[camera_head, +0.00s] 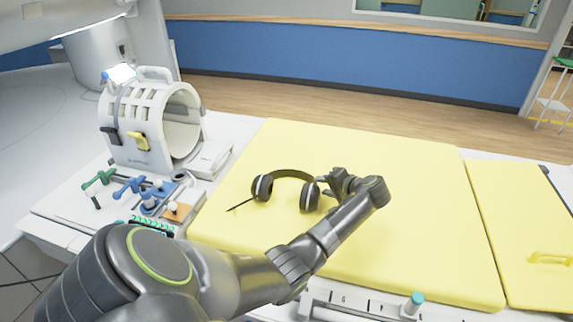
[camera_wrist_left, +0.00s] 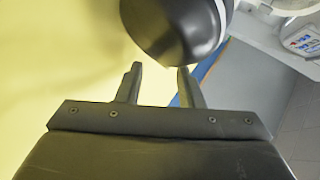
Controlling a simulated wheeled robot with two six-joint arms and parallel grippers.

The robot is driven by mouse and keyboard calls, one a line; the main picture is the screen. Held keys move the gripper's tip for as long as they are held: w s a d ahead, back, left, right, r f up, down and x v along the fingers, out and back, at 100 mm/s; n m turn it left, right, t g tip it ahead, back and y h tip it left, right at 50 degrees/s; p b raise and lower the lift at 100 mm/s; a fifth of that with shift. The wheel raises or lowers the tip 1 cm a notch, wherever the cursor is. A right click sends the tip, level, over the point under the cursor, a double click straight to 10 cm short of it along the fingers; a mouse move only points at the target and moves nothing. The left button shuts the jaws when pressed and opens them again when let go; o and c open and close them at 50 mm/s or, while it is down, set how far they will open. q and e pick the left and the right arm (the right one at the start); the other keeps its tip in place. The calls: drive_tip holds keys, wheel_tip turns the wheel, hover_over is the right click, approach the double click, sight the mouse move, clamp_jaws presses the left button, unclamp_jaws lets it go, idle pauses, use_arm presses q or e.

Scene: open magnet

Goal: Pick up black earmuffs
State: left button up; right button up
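The black earmuffs (camera_head: 290,176) lie on the yellow pad, two rounded cups with pale rims joined by a band, with a thin dark rod or cable reaching out to the left. My left gripper (camera_head: 334,184) is right beside the right-hand cup. In the left wrist view its two fingers (camera_wrist_left: 158,88) stand apart, and a black cup (camera_wrist_left: 182,30) shows just beyond the fingertips. I cannot tell whether a finger touches it. Nothing is seen held between the fingers. My right gripper is in neither view.
The yellow pad (camera_head: 400,220) covers the table and is clear to the right of my left arm. A white ring-shaped coil (camera_head: 150,130) and blue and green clamps (camera_head: 128,187) stand at the left. A second yellow pad (camera_head: 525,220) lies at the right.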

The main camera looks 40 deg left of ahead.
use_arm(q)
drive_tip(key=x, duration=0.2)
drive_tip(key=shift+a+f, duration=0.15)
drive_tip(key=shift+a, duration=0.2)
drive_tip(key=shift+f, duration=0.1)
clamp_jaws()
